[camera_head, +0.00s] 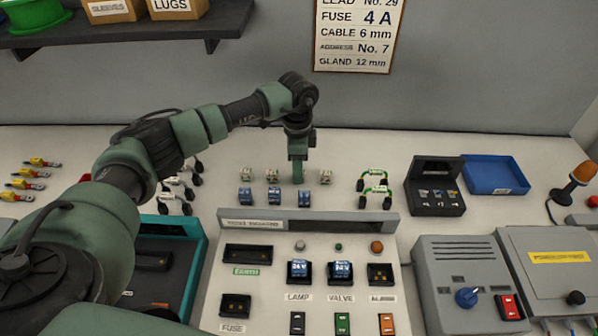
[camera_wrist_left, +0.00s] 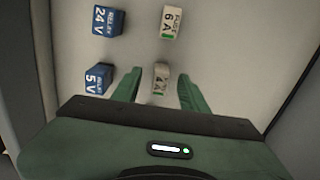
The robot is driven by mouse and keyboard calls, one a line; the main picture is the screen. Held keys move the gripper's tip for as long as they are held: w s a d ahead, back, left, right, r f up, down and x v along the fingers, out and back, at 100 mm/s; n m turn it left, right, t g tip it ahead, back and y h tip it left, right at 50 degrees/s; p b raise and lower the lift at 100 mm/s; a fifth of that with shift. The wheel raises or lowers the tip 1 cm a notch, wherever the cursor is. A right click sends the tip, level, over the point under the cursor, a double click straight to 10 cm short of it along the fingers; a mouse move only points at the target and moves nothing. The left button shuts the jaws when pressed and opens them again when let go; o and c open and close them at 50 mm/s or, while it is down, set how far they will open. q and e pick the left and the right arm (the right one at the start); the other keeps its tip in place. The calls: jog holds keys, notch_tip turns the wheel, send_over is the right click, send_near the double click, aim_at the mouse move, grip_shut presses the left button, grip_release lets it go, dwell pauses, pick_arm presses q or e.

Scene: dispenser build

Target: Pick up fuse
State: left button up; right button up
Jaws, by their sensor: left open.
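In the left wrist view, a small white fuse marked 4 A (camera_wrist_left: 159,88) stands between the two green fingers of my left gripper (camera_wrist_left: 161,76). The fingers are open, with a gap on both sides of the fuse. In the head view my left gripper (camera_head: 298,172) points down over the row of small fuses and hides this fuse. Other pale fuses (camera_head: 272,175) stand to its left, and one fuse (camera_head: 326,177) stands to its right. A fuse marked 6 A (camera_wrist_left: 172,22) shows in the wrist view. My right gripper does not show.
Blue relays (camera_head: 274,196) stand in a row just in front of the fuses. The test panel (camera_head: 250,300) with a FUSE socket (camera_head: 235,305) is nearer. A wall card (camera_head: 357,35) reads FUSE 4 A. Green-handled parts (camera_head: 374,190) and a black box (camera_head: 434,199) lie right.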

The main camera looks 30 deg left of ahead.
pick_arm(q)
jog(key=shift+f, duration=0.9)
grip_shut()
jog(key=shift+r, duration=0.15)
